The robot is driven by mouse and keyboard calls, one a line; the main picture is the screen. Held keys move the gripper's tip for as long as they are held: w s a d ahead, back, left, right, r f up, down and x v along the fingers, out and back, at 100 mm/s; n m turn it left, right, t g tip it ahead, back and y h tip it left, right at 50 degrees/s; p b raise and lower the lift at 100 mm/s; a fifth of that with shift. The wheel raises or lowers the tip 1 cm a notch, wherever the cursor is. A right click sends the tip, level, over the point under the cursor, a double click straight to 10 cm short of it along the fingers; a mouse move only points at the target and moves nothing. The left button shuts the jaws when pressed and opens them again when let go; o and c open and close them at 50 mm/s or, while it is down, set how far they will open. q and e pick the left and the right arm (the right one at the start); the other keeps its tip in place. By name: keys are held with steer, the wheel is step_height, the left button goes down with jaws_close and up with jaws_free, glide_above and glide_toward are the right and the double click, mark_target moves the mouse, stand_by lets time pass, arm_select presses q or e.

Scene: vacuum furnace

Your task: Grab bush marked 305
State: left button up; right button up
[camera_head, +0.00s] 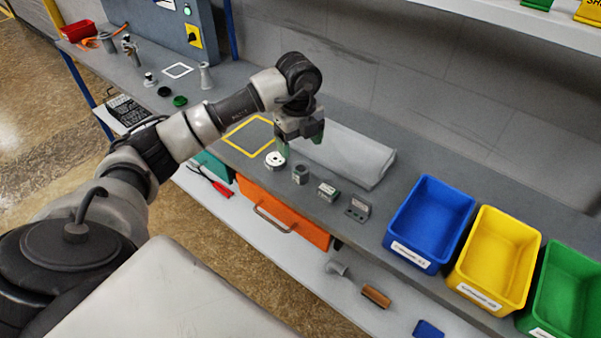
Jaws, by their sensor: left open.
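Several small grey metal parts stand in a row on the grey workbench (395,190). They are a round part with a white top (275,160), a short upright cylindrical part (300,175), a block (327,192) and a stepped block (357,209). The cylindrical part looks most like a bush, but I cannot read the number 305 on any of them. My left gripper (301,145) is open and empty, pointing down with green fingertips. One fingertip is close to the white-topped part, and I cannot tell whether it touches. My right gripper is not in view.
A pale rolled sheet (345,156) lies behind the parts. Blue (432,215), yellow (500,252) and green (565,285) bins stand at right. A yellow square outline (248,136) is left of the parts. An orange drawer (283,212) is below the bench edge.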

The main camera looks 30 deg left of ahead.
mark_target(301, 168)
arm_select(q)
steer(key=shift+a+f, duration=0.25)
steer(key=shift+f, duration=0.15)
step_height(301, 168, down, 4)
steer(key=shift+f+p, duration=0.2)
steer(key=shift+p, duration=0.15)
steer(key=shift+w+d+f+p, duration=0.15)
steer(key=shift+f+p, duration=0.1)
steer(key=shift+f, duration=0.65)
steer(key=shift+w+a+f+p, duration=0.1)
steer(key=shift+f+p, duration=0.15)
steer(key=shift+f, duration=0.7)
steer(key=shift+w+d+f+p, duration=0.15)
steer(key=shift+f+p, duration=0.1)
steer(key=shift+f, duration=0.65)
steer(key=shift+a, duration=0.1)
steer(key=shift+c, duration=0.3)
steer(key=c, duration=1.1)
steer(key=shift+r, duration=0.15)
